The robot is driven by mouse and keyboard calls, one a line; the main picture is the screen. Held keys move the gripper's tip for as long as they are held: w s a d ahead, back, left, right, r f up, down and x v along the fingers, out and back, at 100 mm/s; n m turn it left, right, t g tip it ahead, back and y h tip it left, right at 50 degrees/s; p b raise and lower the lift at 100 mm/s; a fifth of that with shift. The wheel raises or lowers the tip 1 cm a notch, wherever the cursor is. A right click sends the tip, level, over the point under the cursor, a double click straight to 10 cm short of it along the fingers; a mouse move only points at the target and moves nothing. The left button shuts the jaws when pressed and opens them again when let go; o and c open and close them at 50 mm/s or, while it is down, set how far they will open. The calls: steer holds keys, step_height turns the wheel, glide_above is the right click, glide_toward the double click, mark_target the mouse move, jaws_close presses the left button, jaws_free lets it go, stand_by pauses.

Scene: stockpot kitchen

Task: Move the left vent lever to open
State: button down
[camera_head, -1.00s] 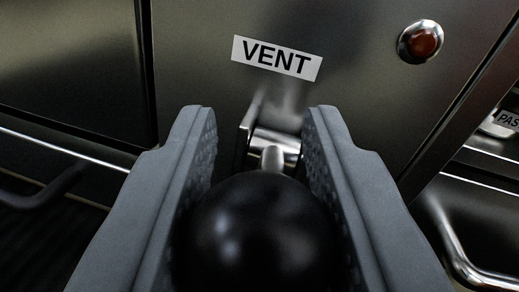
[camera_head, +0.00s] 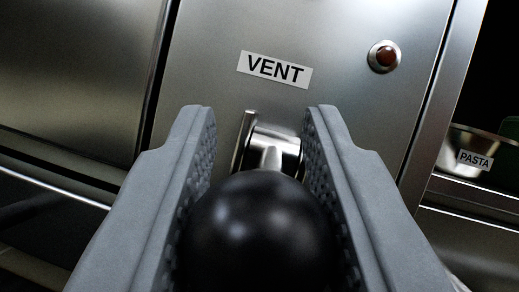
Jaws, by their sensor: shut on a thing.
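The vent lever has a round black knob (camera_head: 262,235) on a short metal stem that leads to a shiny pivot (camera_head: 273,150) on a steel panel. My gripper (camera_head: 262,135) is shut on the black knob, with one grey finger at each side of it. The knob hides part of the stem. A white "VENT" label (camera_head: 275,69) is on the panel above the pivot. No open or closed mark shows, so the lever's setting cannot be read.
A red indicator (camera_head: 384,56) in a metal ring is on the panel at upper right. A metal container with a "PASTA" label (camera_head: 475,160) stands at the right. A bright rail (camera_head: 55,182) runs along the lower left.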

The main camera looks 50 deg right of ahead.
steer(key=shift+f+n+t+h, duration=0.4)
steer(key=shift+f+n+t, duration=0.2)
steer(key=shift+f+t, duration=0.4)
steer(key=shift+t, duration=0.4)
steer(key=c, duration=1.1)
jaws_free()
